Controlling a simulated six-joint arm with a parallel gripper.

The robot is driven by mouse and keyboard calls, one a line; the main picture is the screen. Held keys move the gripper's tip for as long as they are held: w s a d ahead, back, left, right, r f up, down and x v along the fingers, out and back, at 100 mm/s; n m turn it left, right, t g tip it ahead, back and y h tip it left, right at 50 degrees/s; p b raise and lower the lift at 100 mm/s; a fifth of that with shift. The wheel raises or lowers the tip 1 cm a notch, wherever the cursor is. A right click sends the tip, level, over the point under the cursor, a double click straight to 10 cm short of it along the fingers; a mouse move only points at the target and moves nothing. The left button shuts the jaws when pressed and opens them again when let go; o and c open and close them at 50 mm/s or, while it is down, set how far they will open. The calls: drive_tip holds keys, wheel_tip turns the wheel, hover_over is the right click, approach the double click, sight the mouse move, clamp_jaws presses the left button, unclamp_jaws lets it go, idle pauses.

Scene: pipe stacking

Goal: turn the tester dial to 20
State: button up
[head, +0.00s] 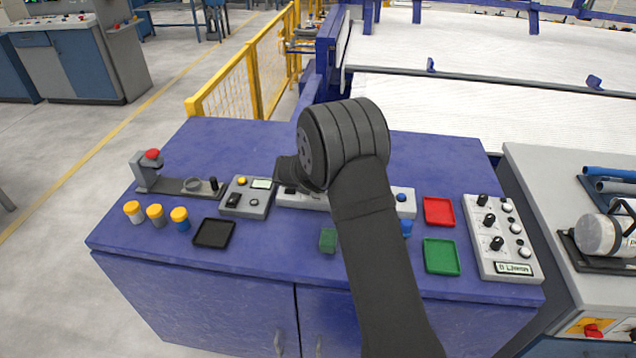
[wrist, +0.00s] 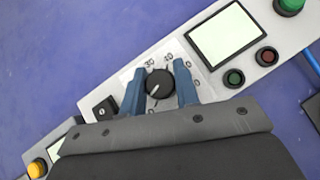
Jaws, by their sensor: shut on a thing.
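The tester is a long grey box with a screen (wrist: 223,35) and a black dial (wrist: 159,85) on a white scale plate. In the wrist view, the dial sits between the two blue fingers of my gripper (wrist: 160,72), which is shut on it. The dial's white pointer line points to the lower left. The marks 30 and 40 show above the dial, with parts of other numbers to the right and below. The left finger covers part of the scale. In the head view, part of the tester (head: 300,197) shows, but my arm hides the dial and fingers.
Left of the tester stand a small meter box (head: 247,197), a black tray (head: 214,233) and several yellow-capped jars (head: 156,214). To the right are a red tray (head: 438,211), a green tray (head: 441,256) and a knob panel (head: 502,238). The blue tabletop's back is mostly clear.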

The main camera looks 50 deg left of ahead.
drive_tip(key=m+h, duration=0.5)
drive_tip(key=m, duration=0.2)
drive_tip(key=shift+t+h, duration=0.3)
drive_tip(key=shift+h, duration=0.1)
drive_tip(key=m+g+h, duration=0.1)
drive_tip(key=m+h, duration=0.1)
drive_tip(key=m, duration=0.1)
drive_tip(key=m+g+h, duration=0.1)
drive_tip(key=m+h, duration=0.1)
drive_tip(key=m, duration=0.1)
drive_tip(key=shift+m, duration=0.3)
drive_tip(key=shift+d+g, duration=0.1)
drive_tip(key=shift+g, duration=0.2)
drive_tip(key=o, duration=1)
drive_tip(key=shift+c, duration=0.2)
drive_tip(key=shift+v, duration=3.75)
drive_tip(key=shift+f, duration=0.1)
